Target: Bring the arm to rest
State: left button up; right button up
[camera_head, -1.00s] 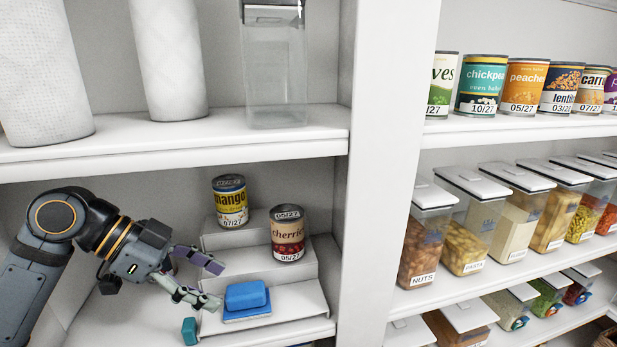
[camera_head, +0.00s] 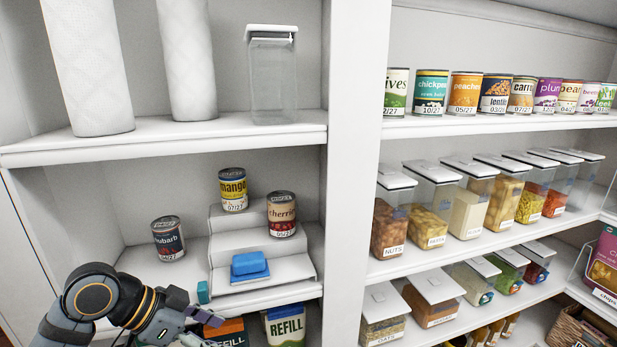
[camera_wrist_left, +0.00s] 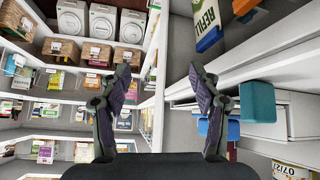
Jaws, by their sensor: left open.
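My left gripper (camera_head: 205,330) is at the bottom of the head view, low in front of the shelf unit, its fingers partly cut off by the frame edge. In the left wrist view its two fingers (camera_wrist_left: 157,85) stand wide apart with nothing between them. My right gripper is in neither view. A rhubarb can (camera_head: 168,240) stands on the middle shelf. A mango can (camera_head: 233,190) and a cherries can (camera_head: 281,214) stand on the white stepped riser (camera_head: 238,243). A blue sponge-like block (camera_head: 249,265) lies on its lowest step.
A small teal block (camera_head: 203,292) sits at the shelf's front edge; it also shows in the left wrist view (camera_wrist_left: 257,102). REFILL packs (camera_head: 286,326) stand on the shelf below. A white upright (camera_head: 357,170) separates this bay from shelves of cans and lidded containers.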

pick_arm(q)
jog(key=s+a+f+n+t+y, duration=0.1)
jog(key=s+f+n+y, duration=0.15)
jog(key=f, duration=0.55)
jog(key=s+a+f+n+y, duration=0.15)
jog(key=s+f+n, duration=0.25)
jog(key=f, duration=0.4)
jog(key=s+a+f+n+g+y, duration=0.1)
jog(key=s+a+f+n+y, duration=0.4)
jog(key=s, duration=0.4)
notch_tip(320, 180, down, 30)
jog(key=s+a+g+b, duration=0.1)
jog(key=s+a+b, duration=0.1)
jog(key=s+a+f+g+b, duration=0.1)
jog(key=s+f, duration=1.6)
jog(key=s, duration=0.1)
jog(key=shift+s+a+f+h+b, duration=0.15)
jog(key=shift+f+h+b, duration=0.05)
jog(key=shift+h+b, duration=0.2)
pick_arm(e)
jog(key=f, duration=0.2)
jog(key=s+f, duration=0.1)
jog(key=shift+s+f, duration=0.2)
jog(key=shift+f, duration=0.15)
